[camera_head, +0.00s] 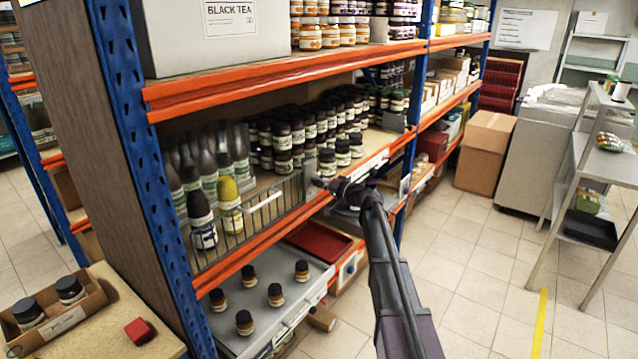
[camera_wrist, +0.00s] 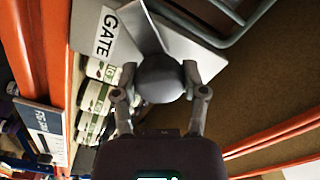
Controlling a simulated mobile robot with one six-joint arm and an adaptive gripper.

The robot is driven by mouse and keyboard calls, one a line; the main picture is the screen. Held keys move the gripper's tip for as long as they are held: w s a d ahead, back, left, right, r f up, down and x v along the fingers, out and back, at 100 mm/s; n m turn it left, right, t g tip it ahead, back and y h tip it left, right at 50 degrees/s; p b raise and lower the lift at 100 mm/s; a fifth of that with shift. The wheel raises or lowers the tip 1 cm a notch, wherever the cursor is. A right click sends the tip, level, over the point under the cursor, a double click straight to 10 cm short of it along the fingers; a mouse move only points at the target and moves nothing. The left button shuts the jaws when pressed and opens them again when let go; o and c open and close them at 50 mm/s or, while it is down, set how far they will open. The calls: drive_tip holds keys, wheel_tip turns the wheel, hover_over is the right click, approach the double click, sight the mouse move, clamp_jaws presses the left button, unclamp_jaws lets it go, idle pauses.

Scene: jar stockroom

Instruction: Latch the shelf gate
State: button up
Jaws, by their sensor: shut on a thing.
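The shelf gate (camera_head: 268,214) is a low grey wire fence along the front of the middle shelf's left bay. Bottles stand behind it. My gripper (camera_wrist: 158,88) is shut on a round dark knob (camera_wrist: 160,76) in front of the plate. In the head view, my gripper (camera_head: 328,185) is at the gate's right end, by the orange shelf edge. It hides the knob there. I cannot tell whether the latch is engaged.
Dark jars (camera_head: 310,130) crowd the shelf behind my gripper. A yellow bottle (camera_head: 229,204) stands close behind the wire. Below, a grey tray (camera_head: 262,322) with several jars sticks out. A blue upright (camera_head: 408,150) stands right of my gripper. The aisle floor (camera_head: 470,260) is clear.

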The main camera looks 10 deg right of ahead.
drive_tip(key=m, duration=0.5)
drive_tip(key=shift+r+m, duration=0.1)
drive_tip(key=shift+m, duration=0.2)
drive_tip(key=m, duration=0.4)
drive_tip(key=shift+m, duration=0.4)
drive_tip(key=o, duration=1.2)
drive_tip(key=shift+c, duration=0.2)
drive_tip(key=v, duration=1.2)
